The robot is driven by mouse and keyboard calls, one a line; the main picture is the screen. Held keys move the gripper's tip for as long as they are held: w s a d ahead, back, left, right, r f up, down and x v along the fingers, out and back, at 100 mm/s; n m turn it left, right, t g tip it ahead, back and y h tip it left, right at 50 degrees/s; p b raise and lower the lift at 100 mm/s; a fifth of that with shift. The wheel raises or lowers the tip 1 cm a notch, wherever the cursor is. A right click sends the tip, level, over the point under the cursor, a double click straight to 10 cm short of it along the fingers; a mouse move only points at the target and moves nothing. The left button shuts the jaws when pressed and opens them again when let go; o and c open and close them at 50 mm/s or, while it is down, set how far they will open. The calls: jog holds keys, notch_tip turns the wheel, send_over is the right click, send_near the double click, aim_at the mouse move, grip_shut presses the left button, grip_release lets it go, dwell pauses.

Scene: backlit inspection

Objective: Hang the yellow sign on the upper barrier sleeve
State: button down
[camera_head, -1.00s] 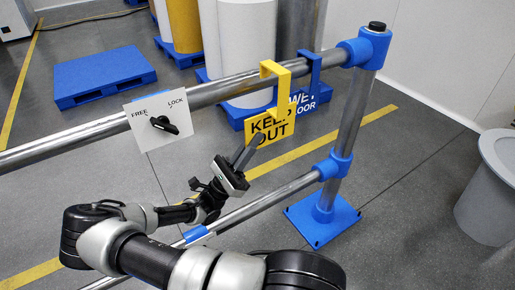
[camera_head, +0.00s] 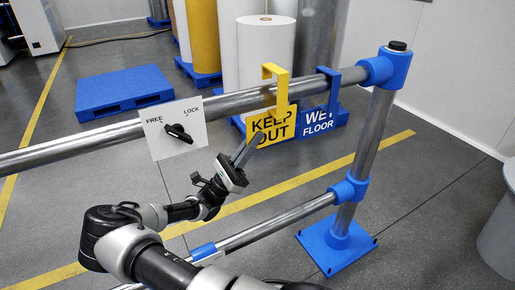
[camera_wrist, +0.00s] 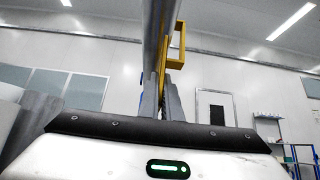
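The yellow KEEP OUT sign (camera_head: 272,126) is at the upper rail (camera_head: 235,101), upright, with its hook (camera_head: 281,86) rising above the rail top. I cannot tell whether the hook touches the rail. My gripper (camera_head: 246,150) reaches the sign's lower left part from the front. In the wrist view the fingers (camera_wrist: 163,102) stand close on both sides of the sign's thin edge, shut on it, and the square yellow hook (camera_wrist: 178,46) shows above them. No sleeve shows clearly on the upper rail's middle; a blue sleeve (camera_head: 203,250) is on the lower rail.
A blue WET FLOOR sign (camera_head: 319,121) hangs just right of the yellow one. A white FREE/LOCK panel (camera_head: 174,128) with a black knob (camera_head: 178,133) is on the upper rail to the left. The post (camera_head: 366,135) with blue fittings stands at the right.

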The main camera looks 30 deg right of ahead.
jog(key=shift+w+f+b, duration=0.35)
jog(key=shift+f+b, duration=0.25)
jog(key=shift+f, duration=0.05)
jog(key=shift+w+f+b, duration=0.35)
jog(key=shift+f+b, duration=0.25)
jog(key=shift+w+f+b, duration=0.35)
jog(key=shift+f+b, duration=0.25)
jog(key=shift+f, duration=0.05)
jog(key=c, duration=1.9)
grip_release()
jog(key=shift+f, duration=0.1)
jog(key=v, duration=1.7)
jog(key=shift+a+b, duration=0.15)
jog(key=shift+b, duration=0.2)
